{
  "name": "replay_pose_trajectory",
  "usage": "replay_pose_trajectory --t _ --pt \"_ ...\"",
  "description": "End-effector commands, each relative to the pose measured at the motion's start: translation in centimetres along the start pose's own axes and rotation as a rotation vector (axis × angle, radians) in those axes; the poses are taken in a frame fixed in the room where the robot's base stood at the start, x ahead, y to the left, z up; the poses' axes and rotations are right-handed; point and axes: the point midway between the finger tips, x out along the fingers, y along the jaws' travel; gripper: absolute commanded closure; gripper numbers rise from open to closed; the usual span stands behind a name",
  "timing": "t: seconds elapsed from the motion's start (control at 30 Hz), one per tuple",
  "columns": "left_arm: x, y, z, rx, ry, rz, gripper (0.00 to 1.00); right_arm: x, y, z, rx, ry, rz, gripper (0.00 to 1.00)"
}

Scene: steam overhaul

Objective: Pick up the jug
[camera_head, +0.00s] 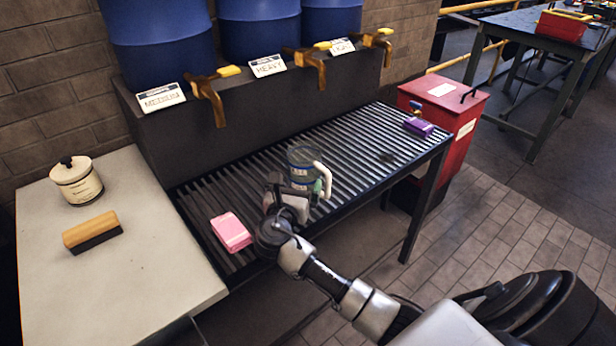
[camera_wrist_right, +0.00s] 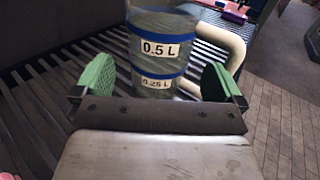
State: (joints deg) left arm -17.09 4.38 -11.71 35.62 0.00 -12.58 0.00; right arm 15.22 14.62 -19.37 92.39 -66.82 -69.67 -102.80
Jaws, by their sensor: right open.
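The jug is clear with blue bands, volume labels and a cream handle. In the head view the jug (camera_head: 301,160) stands upright on the slatted grate, partly hidden by my right gripper (camera_head: 303,190). In the right wrist view the jug (camera_wrist_right: 158,50) is straight ahead, its 0.5 L and 0.25 L labels facing me. My right gripper's green-padded fingers (camera_wrist_right: 158,80) are open, one on each side of the jug's lower part. A gap shows at the left pad; the right pad is close to the handle, and I cannot tell whether it touches. My left gripper is out of view.
A side table (camera_head: 130,285) with a lidded pot (camera_head: 77,181) and a brush (camera_head: 92,232) stands left; a red bin (camera_head: 464,122) stands right.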

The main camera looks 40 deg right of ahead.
Motion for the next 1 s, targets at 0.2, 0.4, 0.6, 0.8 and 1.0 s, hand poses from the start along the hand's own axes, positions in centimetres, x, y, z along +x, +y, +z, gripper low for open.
replay_pose_trajectory --t 0.2,0.4,0.6,0.8,1.0 --pt "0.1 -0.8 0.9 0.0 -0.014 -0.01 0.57 1.8 -0.1 -0.1 0.002 0.001 -0.002 0.0" --pt "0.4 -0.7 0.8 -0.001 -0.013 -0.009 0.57 4.8 -0.1 -0.2 0.001 0.002 -0.002 0.0" --pt "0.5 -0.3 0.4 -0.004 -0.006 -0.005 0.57 6.2 -0.1 -0.2 0.003 0.003 -0.001 0.0" --pt "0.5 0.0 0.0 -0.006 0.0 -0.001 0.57 6.2 -0.1 -0.2 0.003 0.003 0.0 0.03" --pt "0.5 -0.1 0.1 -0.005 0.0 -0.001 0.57 6.2 -0.1 -0.2 0.003 0.003 0.0 0.34"
